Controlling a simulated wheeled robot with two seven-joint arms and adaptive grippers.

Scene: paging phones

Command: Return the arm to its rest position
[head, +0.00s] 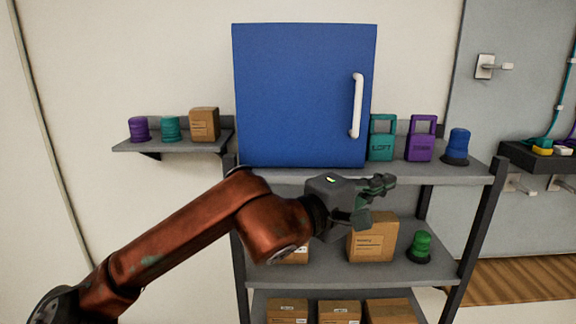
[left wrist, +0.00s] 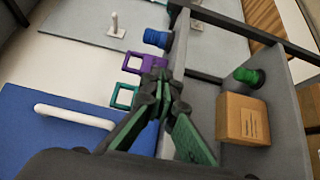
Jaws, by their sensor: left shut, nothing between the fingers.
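My left arm (head: 200,225) reaches in from the lower left in the head view. Its gripper (head: 376,202) is in front of the shelf rack, near the top shelf's front edge. The gripper also shows in the left wrist view (left wrist: 168,108), its fingers together with nothing held. A blue cabinet (head: 300,95) with a closed door and a white handle (head: 357,105) stands on the top shelf, behind and above the gripper. My right gripper is not in view.
The grey rack (head: 470,174) holds a teal tag (head: 382,148), a purple tag (head: 421,150), a blue item (head: 457,145), a box (head: 370,246) and a green item (head: 420,244). A wall shelf (head: 180,146) is at left.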

